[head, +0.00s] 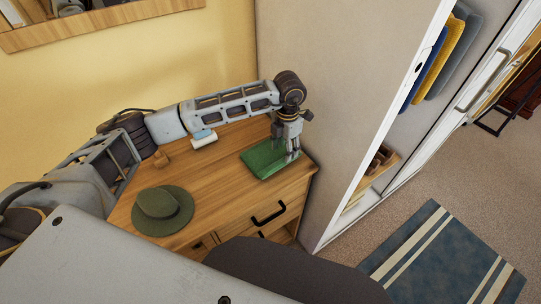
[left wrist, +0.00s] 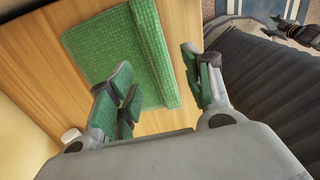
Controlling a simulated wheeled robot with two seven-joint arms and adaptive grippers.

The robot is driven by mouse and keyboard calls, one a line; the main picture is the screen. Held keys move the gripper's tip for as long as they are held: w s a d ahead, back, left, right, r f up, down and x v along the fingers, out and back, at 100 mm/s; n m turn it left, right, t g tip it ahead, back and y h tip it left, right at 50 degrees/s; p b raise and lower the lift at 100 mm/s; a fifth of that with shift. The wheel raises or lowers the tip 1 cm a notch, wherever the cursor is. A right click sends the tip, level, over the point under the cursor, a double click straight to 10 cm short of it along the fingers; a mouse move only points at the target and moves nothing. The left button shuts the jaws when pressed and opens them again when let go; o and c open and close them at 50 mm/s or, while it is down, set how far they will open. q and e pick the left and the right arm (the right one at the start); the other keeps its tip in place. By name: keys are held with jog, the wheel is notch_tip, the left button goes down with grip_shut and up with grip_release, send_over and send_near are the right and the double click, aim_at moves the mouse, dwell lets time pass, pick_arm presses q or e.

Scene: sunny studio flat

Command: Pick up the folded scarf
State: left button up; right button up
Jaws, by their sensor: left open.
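The folded scarf (head: 262,160) is green and lies flat near the right end of the wooden dresser top. In the left wrist view the scarf (left wrist: 105,47) shows a woven texture and a thick fold along one side. My left gripper (head: 291,153) points down over the scarf's right edge in the head view. In the left wrist view the left gripper (left wrist: 160,88) is open, with nothing held. Its fingers stand apart with part of the scarf showing between them; contact cannot be told. A dark jointed part at that view's top right appears to be my right gripper (left wrist: 298,32), its jaws unclear.
A green hat (head: 163,208) sits at the dresser's front left. A small white roll-like item (head: 204,140) and a small brown wooden item (head: 161,159) lie toward the back. The dresser (head: 215,180) meets a wall panel on the right. A blue striped rug (head: 440,255) lies on the floor.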

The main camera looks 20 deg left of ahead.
aim_at(282, 160)
dwell(0.3)
pick_arm(q)
jog(key=shift+f, duration=0.15)
jog(key=shift+s+a+f+p, duration=0.15)
jog(key=shift+f+p, duration=0.15)
jog(key=shift+f, duration=0.65)
jog(key=shift+s+a+f+p, duration=0.15)
jog(key=shift+f+p, duration=0.15)
jog(key=shift+f, duration=0.6)
jog(key=shift+d+f, duration=0.1)
jog(key=shift+f, duration=0.55)
grip_shut()
